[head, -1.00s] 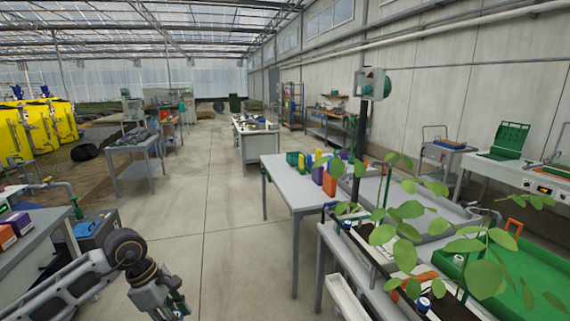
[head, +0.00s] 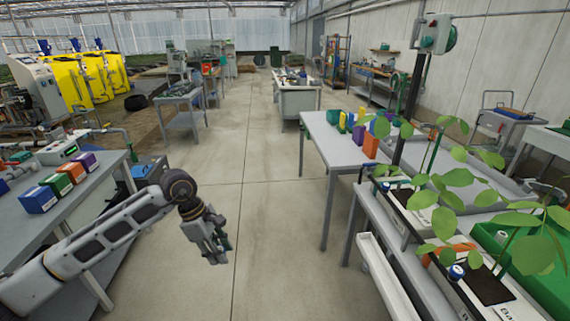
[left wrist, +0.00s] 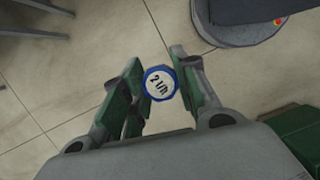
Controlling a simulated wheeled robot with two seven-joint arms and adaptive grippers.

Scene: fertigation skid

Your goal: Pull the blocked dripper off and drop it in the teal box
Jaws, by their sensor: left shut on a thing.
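My left gripper (head: 213,246) is held over the open floor, left of the plant bench. In the left wrist view its green-padded fingers (left wrist: 160,88) are shut on a round dripper (left wrist: 160,82), blue-rimmed with a white face marked "2 L/h". The dripper is too small to make out in the head view. Another blue and white dripper (head: 456,271) sits at a plant pot on the bench. My right gripper is not in view.
A grey table (head: 98,187) at the left carries blue, green, orange and purple boxes. The middle table (head: 325,145) holds several coloured containers. Leafy plants (head: 445,190) stand on the bench at the right. The concrete floor (head: 240,170) between is clear.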

